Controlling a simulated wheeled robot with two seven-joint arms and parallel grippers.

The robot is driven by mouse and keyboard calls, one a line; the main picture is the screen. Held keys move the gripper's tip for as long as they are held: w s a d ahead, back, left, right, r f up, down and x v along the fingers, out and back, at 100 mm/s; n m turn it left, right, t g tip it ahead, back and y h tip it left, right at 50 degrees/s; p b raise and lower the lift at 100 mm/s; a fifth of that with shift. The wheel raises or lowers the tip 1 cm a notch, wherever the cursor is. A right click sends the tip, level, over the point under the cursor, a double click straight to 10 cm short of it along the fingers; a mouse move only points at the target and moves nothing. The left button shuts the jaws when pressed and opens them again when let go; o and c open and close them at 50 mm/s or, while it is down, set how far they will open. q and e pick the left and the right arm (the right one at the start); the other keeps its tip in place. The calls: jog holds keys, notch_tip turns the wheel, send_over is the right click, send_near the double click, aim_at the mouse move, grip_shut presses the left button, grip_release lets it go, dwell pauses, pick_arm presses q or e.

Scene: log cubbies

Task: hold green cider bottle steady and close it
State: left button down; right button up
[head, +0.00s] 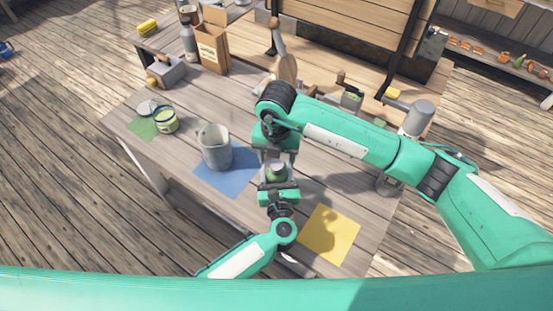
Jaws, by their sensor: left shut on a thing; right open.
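The green cider bottle (277,173) stands near the front middle of the table, mostly hidden between my two grippers; only a small green part shows. My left gripper (278,184) reaches it from the front edge side and is shut on it. My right gripper (277,157) comes from the far side, just above and beside the bottle, with its fingers apart. A cap or stopper cannot be made out, and I cannot tell whether the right fingers touch the bottle.
A grey bucket (214,147) stands on a blue mat (243,183) left of the grippers. A small can (165,121) and grey lid (147,107) are by a green mat (140,128). A yellow mat (330,234) at right is empty.

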notch_tip(320, 180, up, 10)
jog(key=shift+r, duration=0.2)
pick_arm(q)
jog(key=shift+c, duration=2)
grip_release()
jog(key=s+b, duration=0.1)
jog(key=s, duration=0.3)
jog(key=s+b, duration=0.2)
jog(key=s, duration=0.2)
jog(key=s+d+b, duration=0.1)
jog(key=s, duration=0.3)
jog(key=shift+s+f, duration=0.15)
jog(key=shift+s, duration=0.15)
pick_arm(e)
notch_tip(320, 180, down, 4)
jog(key=shift+f, duration=0.2)
pick_arm(q)
jog(key=shift+s+b, duration=0.3)
jog(key=shift+s, duration=0.3)
pick_arm(e)
jog(key=shift+f, duration=0.1)
pick_arm(q)
jog(key=shift+s, duration=0.1)
pick_arm(e)
jog(key=shift+f, duration=0.1)
